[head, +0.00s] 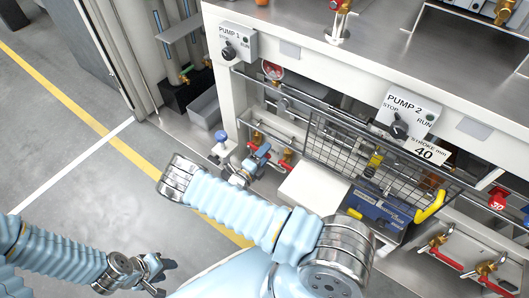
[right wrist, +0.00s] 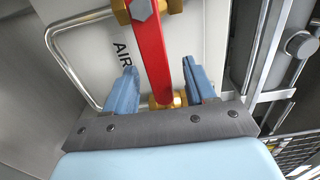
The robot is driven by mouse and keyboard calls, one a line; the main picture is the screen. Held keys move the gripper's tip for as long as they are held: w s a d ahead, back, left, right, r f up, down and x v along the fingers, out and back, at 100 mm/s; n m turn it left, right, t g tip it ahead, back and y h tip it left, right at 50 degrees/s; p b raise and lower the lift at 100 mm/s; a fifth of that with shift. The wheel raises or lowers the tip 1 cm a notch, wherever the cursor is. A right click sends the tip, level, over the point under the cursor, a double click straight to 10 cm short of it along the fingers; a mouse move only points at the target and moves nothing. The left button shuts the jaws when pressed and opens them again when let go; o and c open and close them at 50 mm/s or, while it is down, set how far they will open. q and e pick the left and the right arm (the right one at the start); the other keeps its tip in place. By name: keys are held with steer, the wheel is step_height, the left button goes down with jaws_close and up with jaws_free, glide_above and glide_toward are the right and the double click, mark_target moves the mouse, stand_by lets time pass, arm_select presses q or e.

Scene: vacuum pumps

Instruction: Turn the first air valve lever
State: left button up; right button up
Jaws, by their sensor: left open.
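The air valve in the right wrist view has a long red lever (right wrist: 156,52) with brass fittings (right wrist: 166,101) and the word AIR on the pale panel beside it. My right gripper (right wrist: 160,78) is open, with one blue finger on each side of the lever and visible gaps between. In the head view, the right gripper (head: 250,165) is at the red levers (head: 284,157) and brass valves below the PUMP 1 panel; it partly hides them. My left gripper (head: 158,274) is open and empty over the floor at the lower left.
A bent metal rail (right wrist: 69,70) runs around the panel near the valve. A wire guard (head: 335,150) and the PUMP 2 panel (head: 405,112) stand further right. Other red-levered valves (head: 445,258) sit at the lower right. The grey floor (head: 60,140) at left is clear.

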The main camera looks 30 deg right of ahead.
steer(key=shift+a, duration=0.1)
steer(key=shift+v, duration=0.9)
steer(key=v, duration=0.6)
stand_by(0.4)
stand_by(0.4)
